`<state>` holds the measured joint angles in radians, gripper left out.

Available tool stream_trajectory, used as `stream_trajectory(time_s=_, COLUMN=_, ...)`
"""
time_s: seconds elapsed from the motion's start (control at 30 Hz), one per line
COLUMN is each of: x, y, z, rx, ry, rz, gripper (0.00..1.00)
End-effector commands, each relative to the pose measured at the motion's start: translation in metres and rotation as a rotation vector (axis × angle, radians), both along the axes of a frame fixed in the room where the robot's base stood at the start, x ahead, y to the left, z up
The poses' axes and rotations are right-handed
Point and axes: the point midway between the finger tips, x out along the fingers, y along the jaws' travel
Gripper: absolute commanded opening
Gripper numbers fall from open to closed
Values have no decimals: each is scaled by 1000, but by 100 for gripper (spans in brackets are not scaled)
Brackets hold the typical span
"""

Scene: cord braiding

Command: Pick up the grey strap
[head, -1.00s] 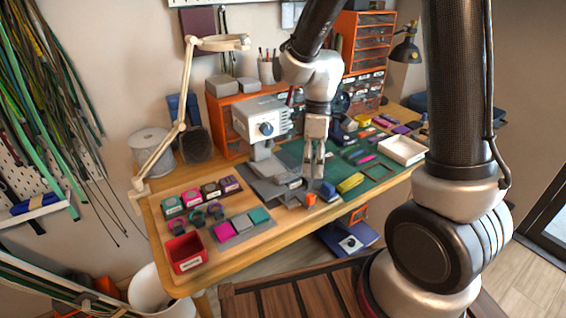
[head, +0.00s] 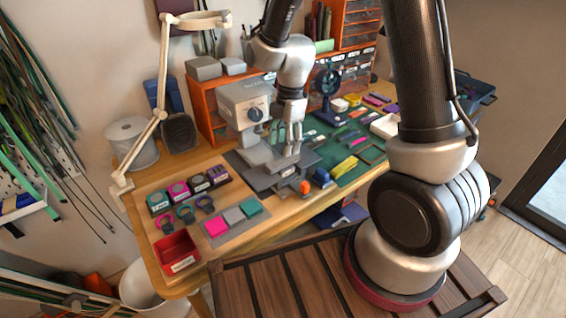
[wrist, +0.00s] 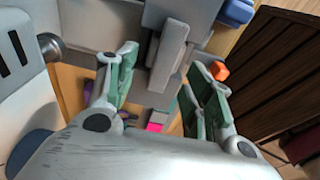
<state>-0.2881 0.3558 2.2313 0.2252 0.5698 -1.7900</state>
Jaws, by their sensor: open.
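A small flat grey piece (head: 234,215), which looks like the grey strap, lies between a pink piece (head: 215,227) and a teal piece (head: 251,207) on a grey mat at the table's front. My gripper (head: 291,152) is open, above the grey base of the bench machine (head: 243,105), back and right of the grey piece and apart from it. In the wrist view my gripper (wrist: 158,98) has its fingers spread with nothing held. A long grey bar (wrist: 172,48) of unclear identity lies below and between them. The pink piece (wrist: 155,127) shows small beyond the fingers.
An orange block (head: 305,187) and a blue block (head: 322,176) stand right of the machine base. A red bin (head: 176,253) stands at the front left, near three dark rings (head: 185,213) and several labelled boxes (head: 180,189). A lamp arm (head: 160,100) rises at the left.

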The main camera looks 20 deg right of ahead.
Motion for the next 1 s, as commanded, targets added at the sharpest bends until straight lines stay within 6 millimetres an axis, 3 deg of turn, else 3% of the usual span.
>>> stream_trajectory(time_s=0.3, x=-9, y=4, z=-44, rx=-1, ry=2, rz=-1, gripper=52)
stream_trajectory(time_s=0.57, x=-8, y=5, z=-47, rx=0, ry=-1, rz=-2, gripper=52)
stream_trajectory(time_s=0.8, x=-8, y=5, z=-47, rx=0, ry=-1, rz=-2, gripper=10)
stream_trajectory(time_s=1.0, x=-8, y=5, z=-47, rx=0, ry=-1, rz=-2, gripper=4)
